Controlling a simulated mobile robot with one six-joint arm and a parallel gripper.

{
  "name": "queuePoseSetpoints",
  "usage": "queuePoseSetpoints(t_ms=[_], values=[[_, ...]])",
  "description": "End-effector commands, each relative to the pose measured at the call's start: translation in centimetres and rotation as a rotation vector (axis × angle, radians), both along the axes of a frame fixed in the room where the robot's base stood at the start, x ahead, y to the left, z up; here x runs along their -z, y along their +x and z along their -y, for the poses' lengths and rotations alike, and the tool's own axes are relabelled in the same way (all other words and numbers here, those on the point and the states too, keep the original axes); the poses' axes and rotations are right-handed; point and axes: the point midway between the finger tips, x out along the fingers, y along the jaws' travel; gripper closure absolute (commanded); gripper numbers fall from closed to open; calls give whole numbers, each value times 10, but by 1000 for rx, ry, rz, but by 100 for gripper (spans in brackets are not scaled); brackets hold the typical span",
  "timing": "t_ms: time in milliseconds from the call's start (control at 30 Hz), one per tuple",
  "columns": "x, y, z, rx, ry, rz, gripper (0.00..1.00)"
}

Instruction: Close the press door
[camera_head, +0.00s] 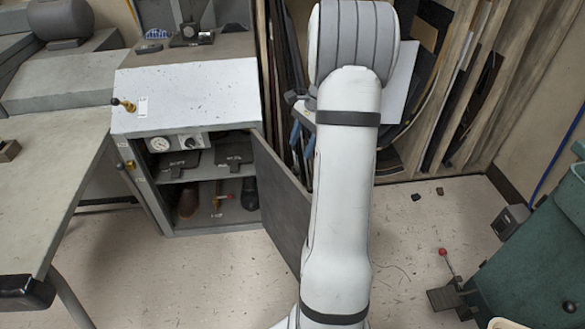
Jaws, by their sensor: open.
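The press door (282,198) is a dark grey panel on the right side of the grey cabinet (186,98). It stands wide open, swung out toward the camera, and my white arm hides its right part. The cabinet's front is open, showing a gauge, a dial and shelves inside. My gripper (302,139) is mostly hidden behind my arm.
A grey table (55,175) stands on the left. Boards and sheets (460,90) lean on the back wall. A green machine (535,250) with a red-knobbed lever (444,252) stands at lower right. The floor (190,285) before the cabinet is clear.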

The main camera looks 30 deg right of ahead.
Motion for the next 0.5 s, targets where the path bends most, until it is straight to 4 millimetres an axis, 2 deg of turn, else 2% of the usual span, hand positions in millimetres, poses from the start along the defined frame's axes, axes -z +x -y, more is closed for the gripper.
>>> queuePoseSetpoints(t_ms=[33,167,500], values=[[9,1,10,35,12,-9,49],[20,2,17,77,27,-19,49],[68,3,-2,79,27,-20,49]])
